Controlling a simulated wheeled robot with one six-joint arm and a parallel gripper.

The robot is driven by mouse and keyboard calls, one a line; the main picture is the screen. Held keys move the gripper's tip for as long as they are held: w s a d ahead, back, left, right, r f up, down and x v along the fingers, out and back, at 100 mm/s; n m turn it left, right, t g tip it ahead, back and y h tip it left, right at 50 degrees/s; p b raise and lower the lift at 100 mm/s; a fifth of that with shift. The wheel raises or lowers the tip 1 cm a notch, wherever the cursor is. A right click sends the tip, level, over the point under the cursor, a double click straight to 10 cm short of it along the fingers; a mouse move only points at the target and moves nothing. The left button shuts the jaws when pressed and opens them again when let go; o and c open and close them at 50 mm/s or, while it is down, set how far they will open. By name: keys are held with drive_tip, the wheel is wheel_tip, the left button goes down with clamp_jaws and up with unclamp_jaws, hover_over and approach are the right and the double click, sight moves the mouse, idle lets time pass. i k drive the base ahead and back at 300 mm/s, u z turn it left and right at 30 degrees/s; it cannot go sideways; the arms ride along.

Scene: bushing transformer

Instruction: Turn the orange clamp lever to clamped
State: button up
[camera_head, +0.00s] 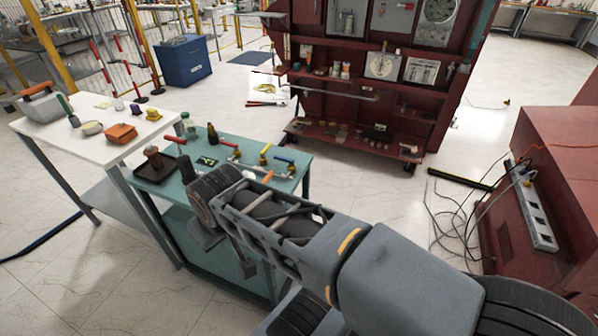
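A small orange lever (252,170) lies among fittings on the teal table (150,189), just beyond my forearm. Beside it are a red lever (228,144), a yellow-orange fitting (265,149) and a blue lever (285,158). They are too small to tell which is the clamp lever or whether it is clamped. My arm reaches in from the lower right, and its wrist covers the table's near part. My gripper (207,238) seems to hang at the arm's far end, by the table's near side. Its fingers are not clear.
The teal table also holds a dark tray with a brown object (153,158) and bottles. A white table (88,152) with an orange box (120,133) adjoins it on the left. A dark red cabinet (340,110) stands behind. Loose cables (437,215) lie on the floor at right.

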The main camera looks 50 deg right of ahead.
sight(270, 174)
drive_tip(key=z, duration=2.5)
drive_tip(key=k, duration=0.85)
drive_tip(key=u, duration=1.05)
drive_tip(key=i, duration=0.95)
drive_tip(key=z, duration=0.05)
